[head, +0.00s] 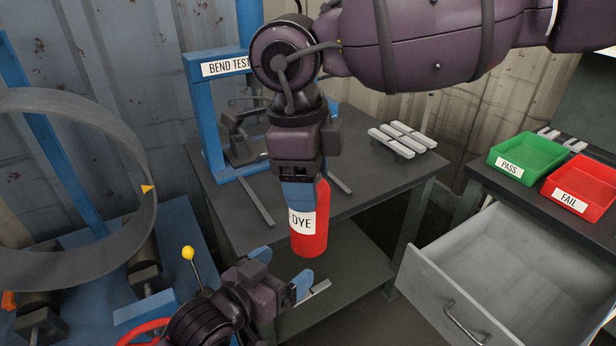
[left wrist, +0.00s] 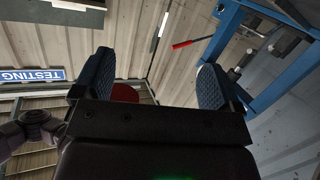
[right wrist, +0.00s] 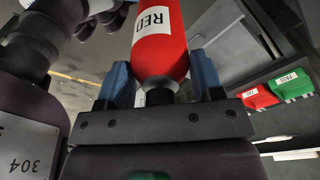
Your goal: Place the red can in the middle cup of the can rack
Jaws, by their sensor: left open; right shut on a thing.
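The red can (head: 312,238) has a white label reading DYE and hangs roughly upright above the lower shelf. My right gripper (head: 300,194) comes down from above and is shut on its top end. In the right wrist view the can (right wrist: 160,45) extends out from between the blue fingers, its dark neck at the gripper. My left gripper (head: 281,270) is open and empty, just below and left of the can, not visibly touching it. A red patch (left wrist: 125,92) shows behind the left fingers; I cannot tell what it is. I cannot make out the can rack.
A dark table (head: 350,192) with a blue bend-test frame (head: 205,120) and pale bars (head: 402,138) stands behind. At right are green (head: 527,157) and red (head: 580,188) bins and an open grey drawer (head: 510,275). A large ring (head: 135,150) and yellow-knobbed lever (head: 188,254) are at left.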

